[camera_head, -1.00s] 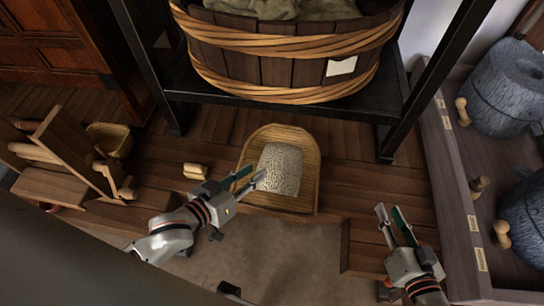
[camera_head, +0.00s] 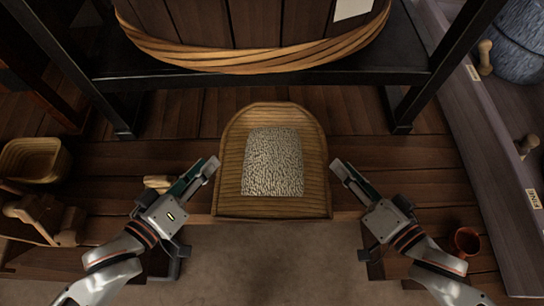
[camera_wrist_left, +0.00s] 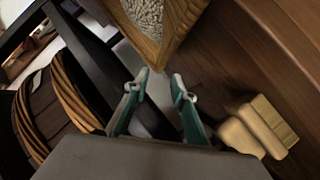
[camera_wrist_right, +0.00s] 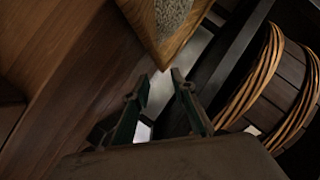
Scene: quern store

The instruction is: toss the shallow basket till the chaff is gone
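The shallow basket (camera_head: 230,185) is a woven tray with a rounded far end and a straight near edge. It rests level on the wooden floor or low step in front of me. A pale speckled heap of grain (camera_head: 273,162) lies in its middle; I cannot tell grain from chaff. My left gripper (camera_head: 210,168) is just left of the basket, open and empty. The left wrist view shows its parted fingers (camera_wrist_left: 160,80) near the basket's rim (camera_wrist_left: 150,38). My right gripper (camera_head: 341,170) is just right of the basket, also open and empty, fingers parted (camera_wrist_right: 160,78).
A hooped wooden tub (camera_head: 255,25) stands on a black frame (camera_head: 260,82) behind the basket. A square basket (camera_head: 35,160) and wooden pieces lie left. A small orange pot (camera_head: 465,241) and a trough with stone querns (camera_head: 515,40) are right.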

